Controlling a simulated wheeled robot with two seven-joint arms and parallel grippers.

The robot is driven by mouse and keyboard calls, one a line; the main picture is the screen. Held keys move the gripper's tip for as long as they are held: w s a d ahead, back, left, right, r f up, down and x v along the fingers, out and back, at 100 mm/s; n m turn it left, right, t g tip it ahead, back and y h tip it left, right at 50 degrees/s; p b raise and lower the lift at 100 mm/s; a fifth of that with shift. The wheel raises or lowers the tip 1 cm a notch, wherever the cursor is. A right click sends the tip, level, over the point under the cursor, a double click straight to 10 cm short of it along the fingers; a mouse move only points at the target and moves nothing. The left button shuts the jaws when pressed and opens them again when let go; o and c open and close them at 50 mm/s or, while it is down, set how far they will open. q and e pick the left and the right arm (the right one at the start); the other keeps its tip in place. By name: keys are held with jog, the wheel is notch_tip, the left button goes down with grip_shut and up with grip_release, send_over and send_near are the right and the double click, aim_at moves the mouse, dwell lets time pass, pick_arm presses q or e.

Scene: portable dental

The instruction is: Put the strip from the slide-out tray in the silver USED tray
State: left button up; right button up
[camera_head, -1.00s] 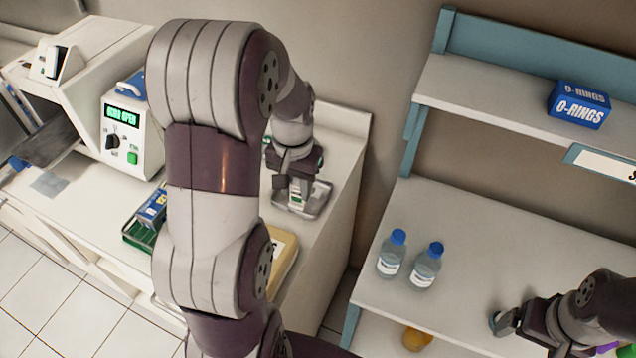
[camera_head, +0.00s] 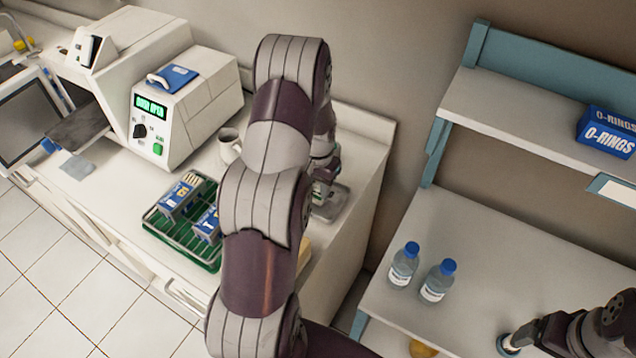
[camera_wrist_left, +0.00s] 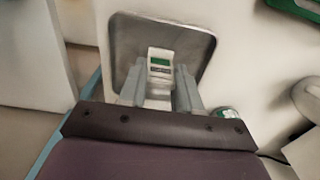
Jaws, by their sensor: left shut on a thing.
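My left gripper (camera_wrist_left: 160,84) is shut on the strip (camera_wrist_left: 160,62), a small white piece with a green patch, in the left wrist view. The strip is over the silver tray (camera_wrist_left: 127,42); I cannot tell if it touches the tray floor. In the head view the silver tray (camera_head: 338,207) is at the back right of the counter, and my left gripper (camera_head: 320,192) is over it, partly hidden by my arm. The slide-out tray (camera_head: 80,126) sticks out of the white machine at left. My right gripper (camera_head: 508,343) is at lower right, its jaws unclear.
A green wire rack (camera_head: 165,226) with blue boxes stands near the counter's front. A cup (camera_head: 230,148) is beside the white control box (camera_head: 180,115). Two blue-capped bottles (camera_head: 404,264) stand on the right shelf unit, below a blue O-RINGS box (camera_head: 608,133).

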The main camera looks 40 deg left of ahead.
pick_arm(q)
jog(key=shift+w+f, duration=0.1)
jog(key=shift+w, duration=0.05)
jog(key=shift+f, duration=0.15)
jog(key=o, duration=1)
jog(key=shift+r, duration=0.25)
notch_tip(320, 180, up, 12)
jog(key=b, duration=0.2)
jog(key=s+d+f+m+t, duration=0.1)
jog(key=s+d, duration=1.2)
jog(key=d, duration=0.4)
jog(key=shift+d, duration=0.4)
